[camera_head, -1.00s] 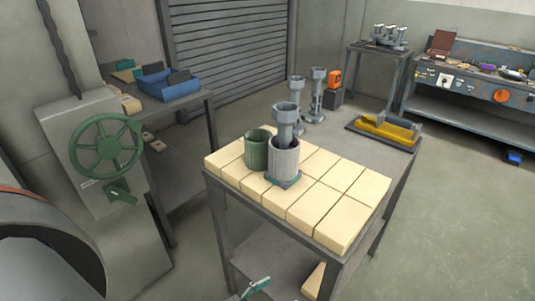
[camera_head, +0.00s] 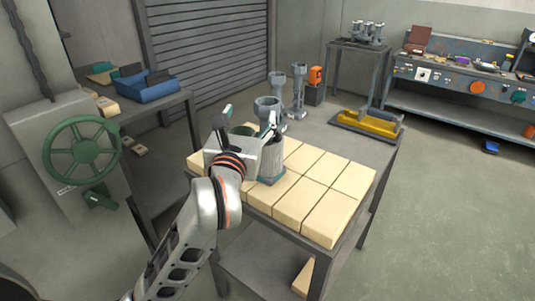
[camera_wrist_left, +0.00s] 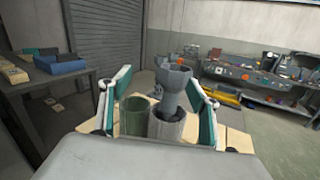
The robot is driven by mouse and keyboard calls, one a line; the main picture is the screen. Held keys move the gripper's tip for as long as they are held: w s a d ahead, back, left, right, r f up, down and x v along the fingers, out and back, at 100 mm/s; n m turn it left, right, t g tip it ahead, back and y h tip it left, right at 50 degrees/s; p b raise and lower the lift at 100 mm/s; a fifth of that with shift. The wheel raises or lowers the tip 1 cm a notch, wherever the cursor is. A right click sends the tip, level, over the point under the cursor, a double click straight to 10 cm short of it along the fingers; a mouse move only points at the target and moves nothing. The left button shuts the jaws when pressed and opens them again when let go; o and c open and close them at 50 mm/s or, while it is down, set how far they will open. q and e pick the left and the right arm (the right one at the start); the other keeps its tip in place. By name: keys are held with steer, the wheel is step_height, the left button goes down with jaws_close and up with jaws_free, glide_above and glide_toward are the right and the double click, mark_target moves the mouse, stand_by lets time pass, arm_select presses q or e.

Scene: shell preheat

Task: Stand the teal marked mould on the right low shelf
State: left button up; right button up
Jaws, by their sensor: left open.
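Any teal mark on the mould itself is too small to make out. My left gripper (camera_head: 250,114) is open at the near side of the pot, its fingers spread and pointing away. In the left wrist view the mould (camera_wrist_left: 174,88) and pot (camera_wrist_left: 166,130) show between the spread fingers, with a green pot (camera_wrist_left: 133,115) to their left. In the head view my gripper partly hides both pots. My right gripper is out of view.
The pots stand on pale bricks (camera_head: 308,200) at the table's near end. Two similar grey moulds (camera_head: 298,90) stand behind. A yellow tray (camera_head: 368,123) lies at the table's far right. A lower shelf (camera_head: 262,270) runs beneath. A handwheel (camera_head: 82,146) is at left; open floor lies right.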

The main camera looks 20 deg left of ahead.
mark_target(265, 109)
arm_select(q)
steer(key=shift+w+d+g+h, duration=0.1)
steer(key=shift+d+g+h, duration=0.2)
steer(key=shift+d+h, duration=0.6)
steer(key=shift+w+d, duration=0.3)
steer(key=shift+w, duration=0.05)
steer(key=w, duration=0.7)
steer(key=shift+a+f+p, duration=0.15)
steer(key=shift+a+p, duration=0.05)
steer(key=shift+p, duration=0.2)
steer(key=c, duration=1.6)
jaws_close()
